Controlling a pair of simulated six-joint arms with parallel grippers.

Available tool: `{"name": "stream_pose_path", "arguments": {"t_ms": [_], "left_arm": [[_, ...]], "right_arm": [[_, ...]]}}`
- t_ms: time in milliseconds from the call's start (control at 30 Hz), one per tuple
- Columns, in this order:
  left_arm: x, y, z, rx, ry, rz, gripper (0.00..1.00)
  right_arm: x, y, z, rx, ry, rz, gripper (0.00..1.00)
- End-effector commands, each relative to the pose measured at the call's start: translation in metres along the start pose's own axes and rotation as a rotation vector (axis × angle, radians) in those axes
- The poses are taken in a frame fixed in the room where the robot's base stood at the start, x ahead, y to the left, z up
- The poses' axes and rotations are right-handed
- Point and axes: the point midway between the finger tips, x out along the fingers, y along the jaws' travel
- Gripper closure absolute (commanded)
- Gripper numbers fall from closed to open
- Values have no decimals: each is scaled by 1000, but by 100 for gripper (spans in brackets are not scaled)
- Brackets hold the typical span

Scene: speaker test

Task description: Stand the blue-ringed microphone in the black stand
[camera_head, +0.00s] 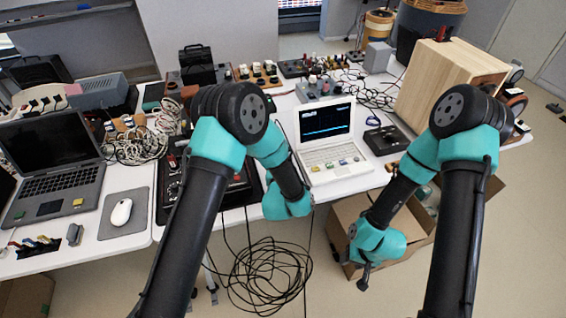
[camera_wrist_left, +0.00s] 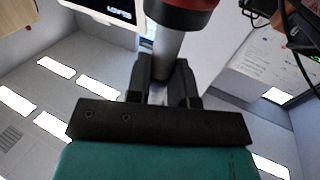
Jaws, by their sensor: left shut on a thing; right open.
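My left gripper (camera_wrist_left: 163,78) is shut on a grey cylinder (camera_wrist_left: 170,48) with a dark red collar and a black top, possibly a microphone; I see no blue ring on it. In the head view its fingers and the held thing are hidden behind my left wrist. A small blue-and-black thing (camera_head: 373,121) lies on the table right of the white laptop; it may be the blue-ringed microphone. A flat black square thing (camera_head: 385,140) sits just below it, perhaps the black stand. My right gripper (camera_head: 362,282) is open and empty, low in front of the table, by the cardboard box.
A white laptop (camera_head: 327,138) stands mid-table, beside a black mixer panel (camera_head: 238,190). A wooden speaker box (camera_head: 447,84) stands at the right. An open cardboard box (camera_head: 345,215) and coiled black cables (camera_head: 268,272) are on the floor. Tangled cables lie on the table.

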Motion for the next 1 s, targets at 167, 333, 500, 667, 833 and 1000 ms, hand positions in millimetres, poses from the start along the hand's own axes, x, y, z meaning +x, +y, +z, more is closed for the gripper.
{"name": "stream_pose_path", "arguments": {"t_ms": [167,333,500,667,833,1000], "left_arm": [[0,0,2,0,0,0,100],[0,0,4,0,0,0,100],[0,0,6,0,0,0,100],[0,0,8,0,0,0,100],[0,0,8,0,0,0,100],[0,0,8,0,0,0,70]], "right_arm": [[0,0,0,0,0,0,48],[0,0,0,0,0,0,48],[0,0,0,0,0,0,48],[0,0,0,0,0,0,48],[0,0,0,0,0,0,48],[0,0,0,0,0,0,48]]}}
